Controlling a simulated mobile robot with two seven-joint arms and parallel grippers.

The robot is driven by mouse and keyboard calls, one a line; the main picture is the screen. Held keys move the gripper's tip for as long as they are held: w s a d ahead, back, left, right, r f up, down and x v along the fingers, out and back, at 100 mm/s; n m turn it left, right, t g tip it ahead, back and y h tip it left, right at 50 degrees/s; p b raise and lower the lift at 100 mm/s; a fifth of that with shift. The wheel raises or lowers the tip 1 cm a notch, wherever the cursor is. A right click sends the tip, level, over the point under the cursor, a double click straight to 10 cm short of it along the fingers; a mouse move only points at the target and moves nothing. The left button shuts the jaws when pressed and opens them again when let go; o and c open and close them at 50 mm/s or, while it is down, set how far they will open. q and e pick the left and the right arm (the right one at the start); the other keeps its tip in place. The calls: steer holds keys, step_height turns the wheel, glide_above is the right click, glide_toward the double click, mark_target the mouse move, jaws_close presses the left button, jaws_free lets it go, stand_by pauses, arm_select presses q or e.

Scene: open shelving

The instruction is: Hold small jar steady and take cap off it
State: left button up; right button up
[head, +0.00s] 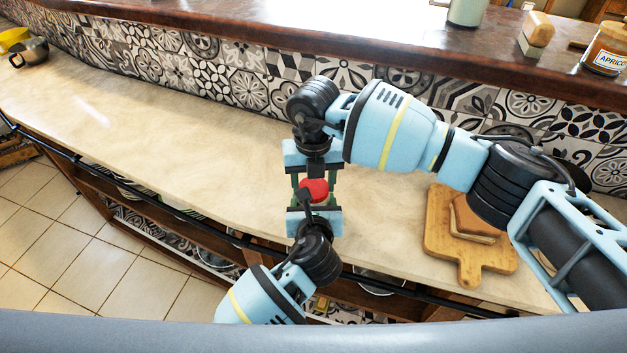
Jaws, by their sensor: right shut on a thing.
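A small red piece (314,188), which looks like the jar's cap, shows between my two grippers above the counter. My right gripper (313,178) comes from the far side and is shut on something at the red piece. My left gripper (314,205) faces it from the near side, close to the red piece. The jar's body is mostly hidden between the grippers. I cannot tell whether the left fingers touch it or are closed.
The pale counter (150,130) is clear to the left. A wooden board (470,273) with a bread-like block (474,218) lies right of the grippers, under my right arm. A raised wooden ledge (300,45) behind holds a labelled jar (606,50). Metal and yellow cups stand far left.

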steer(key=n, duration=0.6)
steer(key=o, duration=1.1)
steer(key=shift+r, duration=2.3)
steer(key=shift+c, duration=0.3)
steer(key=shift+r+m, duration=1)
steer(key=shift+r, duration=0.75)
steer(key=shift+f, duration=4.05)
